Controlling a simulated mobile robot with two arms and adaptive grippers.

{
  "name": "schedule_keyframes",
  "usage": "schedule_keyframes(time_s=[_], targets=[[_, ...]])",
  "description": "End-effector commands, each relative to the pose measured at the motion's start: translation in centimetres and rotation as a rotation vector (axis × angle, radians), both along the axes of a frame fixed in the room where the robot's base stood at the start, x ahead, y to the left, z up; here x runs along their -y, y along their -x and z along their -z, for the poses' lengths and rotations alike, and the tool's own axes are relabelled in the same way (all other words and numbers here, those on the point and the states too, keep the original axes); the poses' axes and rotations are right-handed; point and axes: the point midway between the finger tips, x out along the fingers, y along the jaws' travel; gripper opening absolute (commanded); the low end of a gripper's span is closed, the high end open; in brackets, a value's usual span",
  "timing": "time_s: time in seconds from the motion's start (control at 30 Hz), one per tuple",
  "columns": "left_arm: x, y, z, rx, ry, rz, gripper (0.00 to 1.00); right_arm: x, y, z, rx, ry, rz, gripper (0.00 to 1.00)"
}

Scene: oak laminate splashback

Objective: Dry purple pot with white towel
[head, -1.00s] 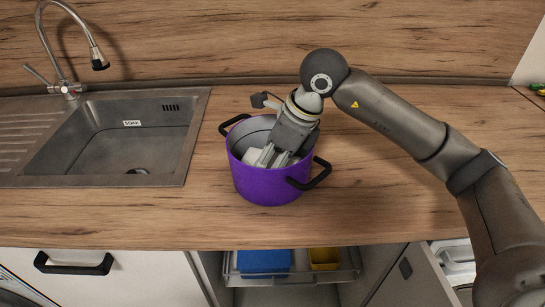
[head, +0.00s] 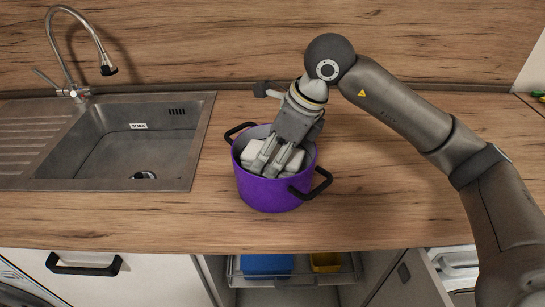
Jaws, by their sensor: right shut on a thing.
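The purple pot (head: 268,194) stands upright on the wooden counter, right of the sink, with two black handles. The white towel (head: 256,151) is bunched inside the pot, partly hidden by the gripper. My right gripper (head: 277,168) reaches down into the pot from above and is shut on the towel. The pot's bottom is hidden by the towel and the gripper. My left gripper is not in the head view.
A steel sink (head: 120,180) with a tap (head: 75,55) lies on the left. Below the counter an open cabinet shows a rack with a blue item (head: 266,265) and a yellow item (head: 325,262). The counter (head: 390,205) right of the pot is clear.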

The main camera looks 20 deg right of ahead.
Motion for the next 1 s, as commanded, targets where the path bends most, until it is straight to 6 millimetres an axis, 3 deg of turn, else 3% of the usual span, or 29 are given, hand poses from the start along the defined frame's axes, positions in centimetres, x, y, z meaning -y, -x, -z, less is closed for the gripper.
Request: schedule_keyframes(time_s=[0.03,1.0], targets=[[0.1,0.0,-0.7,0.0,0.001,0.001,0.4,0.0,-0.1,-1.0,0.002,-0.001,0.0,0.38],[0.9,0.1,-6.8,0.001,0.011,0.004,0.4,0.5,-0.7,-10.6,0.002,-0.001,-0.001,0.38]])
